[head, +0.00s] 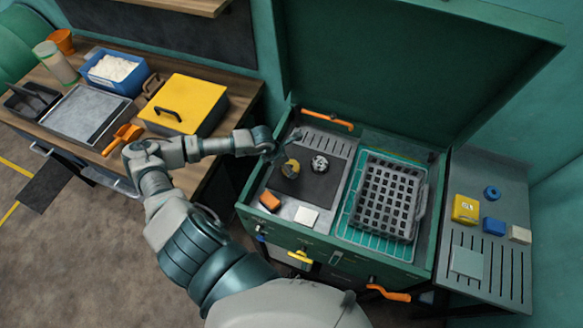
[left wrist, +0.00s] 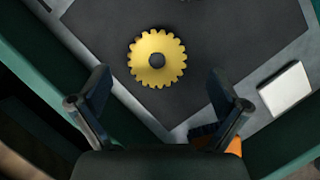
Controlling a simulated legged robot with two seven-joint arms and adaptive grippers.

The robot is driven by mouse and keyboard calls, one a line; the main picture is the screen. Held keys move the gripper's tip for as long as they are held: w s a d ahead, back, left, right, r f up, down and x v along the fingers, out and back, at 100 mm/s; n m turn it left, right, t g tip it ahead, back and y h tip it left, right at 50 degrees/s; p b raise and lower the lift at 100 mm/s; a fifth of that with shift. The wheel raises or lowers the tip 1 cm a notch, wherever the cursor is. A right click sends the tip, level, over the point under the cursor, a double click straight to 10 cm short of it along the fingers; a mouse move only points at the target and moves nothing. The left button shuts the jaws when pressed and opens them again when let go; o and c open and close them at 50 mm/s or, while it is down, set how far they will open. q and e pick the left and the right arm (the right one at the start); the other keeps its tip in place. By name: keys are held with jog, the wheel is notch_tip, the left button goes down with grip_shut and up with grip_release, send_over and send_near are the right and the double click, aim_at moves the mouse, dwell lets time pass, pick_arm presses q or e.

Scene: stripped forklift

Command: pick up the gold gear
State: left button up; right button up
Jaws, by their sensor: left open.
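The gold gear (head: 290,168) lies flat on a dark mat (head: 313,186) inside the green chest, at its left side. In the left wrist view the gear (left wrist: 157,59) shows whole, with a dark hub in its middle. My left gripper (left wrist: 160,95) is open and empty, its two fingers apart on either side below the gear in that view. In the head view my left gripper (head: 281,150) is over the left part of the chest, close to the gear and partly overlapping it. My right gripper is not in view.
A silver gear (head: 319,163) lies right of the gold one. An orange block (head: 270,201) and a white square (head: 306,216) lie in front of the mat. A dark basket (head: 388,203) stands to the right. The chest's green wall (head: 330,253) and raised lid (head: 400,70) bound the space.

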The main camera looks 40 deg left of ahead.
pick_arm(q)
jog(key=x, duration=0.2)
jog(key=shift+w+a+f, duration=0.15)
jog(key=shift+w+f, duration=0.05)
jog(key=shift+f, duration=0.05)
jog(key=shift+w+a+f, duration=0.1)
jog(key=shift+f, duration=0.15)
jog(key=shift+c, duration=1.4)
jog(key=c, duration=0.4)
jog(key=shift+d, duration=0.25)
jog(key=c, duration=1.2)
jog(key=shift+a+r, duration=0.1)
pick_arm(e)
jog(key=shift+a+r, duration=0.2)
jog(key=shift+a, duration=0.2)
pick_arm(q)
jog(key=shift+r, duration=0.1)
